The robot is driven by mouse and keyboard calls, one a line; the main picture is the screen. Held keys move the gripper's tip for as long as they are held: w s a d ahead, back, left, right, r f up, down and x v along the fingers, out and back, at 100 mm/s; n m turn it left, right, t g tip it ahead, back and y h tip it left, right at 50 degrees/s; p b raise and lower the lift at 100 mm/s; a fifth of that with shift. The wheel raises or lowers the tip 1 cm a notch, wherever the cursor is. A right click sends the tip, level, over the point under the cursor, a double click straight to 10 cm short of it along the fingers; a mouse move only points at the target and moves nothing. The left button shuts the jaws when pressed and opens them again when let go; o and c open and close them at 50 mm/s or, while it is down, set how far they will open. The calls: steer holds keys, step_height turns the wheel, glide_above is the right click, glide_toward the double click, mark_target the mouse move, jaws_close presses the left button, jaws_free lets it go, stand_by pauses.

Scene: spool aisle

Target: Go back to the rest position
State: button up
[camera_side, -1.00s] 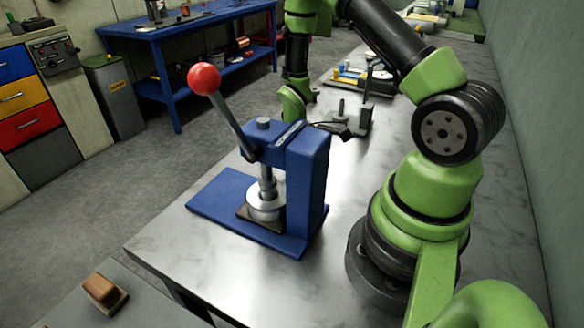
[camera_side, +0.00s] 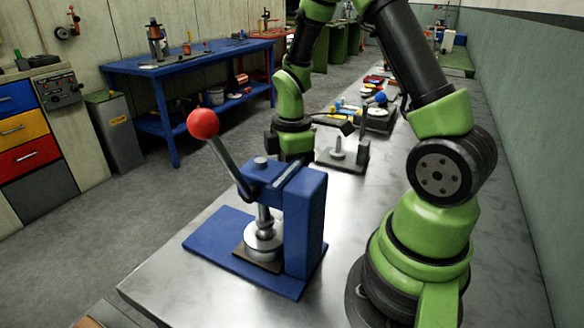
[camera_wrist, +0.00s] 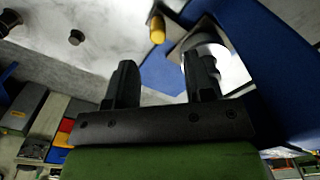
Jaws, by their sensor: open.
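My gripper (camera_side: 335,123) hangs behind the blue press in the side view, with its dark jaws pointing right. In the wrist view its two black fingers (camera_wrist: 162,78) stand apart, with nothing held between them. The blue lever press (camera_side: 305,220) stands on the metal bench, its red-balled lever (camera_side: 203,123) raised to the left. A silver round part (camera_side: 263,238) sits under its ram. The wrist view shows blue surfaces (camera_wrist: 275,75) and a shiny metal part (camera_wrist: 212,58) beyond the right finger.
A grey fixture with pegs (camera_side: 342,157) stands on the bench behind the press, close to my gripper in the picture. A tray of small items with a blue ball (camera_side: 381,98) lies farther back. A wall (camera_side: 535,130) runs along the right.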

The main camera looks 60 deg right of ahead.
steer(key=shift+r, duration=0.25)
steer(key=w+a+r+m+t, duration=0.1)
steer(key=a+r+m+t, duration=0.3)
steer(key=r, duration=0.8)
steer(key=s+a+r+m+t+y, duration=0.1)
steer(key=s+a+r+m, duration=0.2)
steer(key=s+a+m, duration=0.1)
steer(key=s+a+r+m+t+y, duration=0.1)
steer(key=s+a+r+m+t, duration=0.1)
steer(key=s+a+r+m, duration=0.2)
steer(key=s+m, duration=0.1)
steer(key=s, duration=0.2)
steer(key=shift+a, duration=0.15)
